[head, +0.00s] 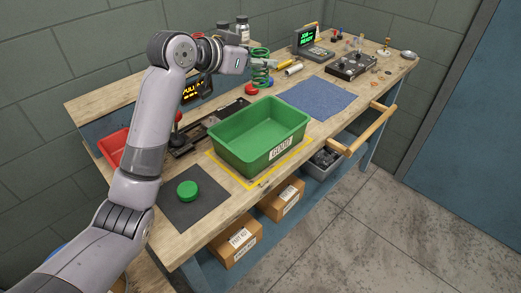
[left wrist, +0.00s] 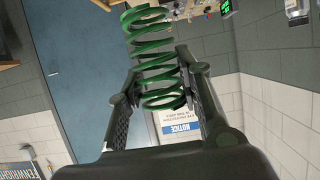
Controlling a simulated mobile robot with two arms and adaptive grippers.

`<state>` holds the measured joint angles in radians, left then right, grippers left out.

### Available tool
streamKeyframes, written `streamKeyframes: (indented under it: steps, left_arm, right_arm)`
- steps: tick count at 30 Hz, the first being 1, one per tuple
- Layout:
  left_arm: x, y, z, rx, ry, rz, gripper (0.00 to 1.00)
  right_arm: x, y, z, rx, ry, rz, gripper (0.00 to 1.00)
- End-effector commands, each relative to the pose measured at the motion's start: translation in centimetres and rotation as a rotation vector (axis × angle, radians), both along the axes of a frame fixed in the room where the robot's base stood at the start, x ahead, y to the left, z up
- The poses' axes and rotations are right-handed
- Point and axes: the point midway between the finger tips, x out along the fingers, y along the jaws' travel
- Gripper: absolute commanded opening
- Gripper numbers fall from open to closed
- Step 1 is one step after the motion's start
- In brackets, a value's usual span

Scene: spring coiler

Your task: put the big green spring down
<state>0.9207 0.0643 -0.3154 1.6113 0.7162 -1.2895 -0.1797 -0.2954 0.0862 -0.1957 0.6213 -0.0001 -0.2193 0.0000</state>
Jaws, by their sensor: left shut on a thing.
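The big green spring (head: 260,67) is held upright by my left gripper (head: 247,63), above the back part of the workbench. In the left wrist view the spring (left wrist: 152,55) sits between the two fingers (left wrist: 160,92), which are closed on its coils. A green bin (head: 258,138) labelled "GOOD" stands on the bench inside a yellow outline. A blue mat (head: 317,97) lies flat to the right of the bin. My right gripper is not in view.
A dark mat with a green button (head: 187,190) lies at the bench's near left. A red bin (head: 114,146) is at the left edge. A "JOB READY" display (head: 308,37) and small tools stand at the back. The blue mat is clear.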

Motion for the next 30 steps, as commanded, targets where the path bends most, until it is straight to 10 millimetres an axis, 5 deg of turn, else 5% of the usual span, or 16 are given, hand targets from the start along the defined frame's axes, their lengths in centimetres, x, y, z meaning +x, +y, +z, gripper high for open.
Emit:
streamKeyframes:
  steps: [18,30]
  left_arm:
    - [0.0,-0.2,-13.9,-0.001,0.005,-0.006,0.0]
    - [0.1,-0.1,-18.0,-0.001,0.005,-0.005,0.0]
  right_arm:
    - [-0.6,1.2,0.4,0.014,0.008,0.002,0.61]
    - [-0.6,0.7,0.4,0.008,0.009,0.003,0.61]
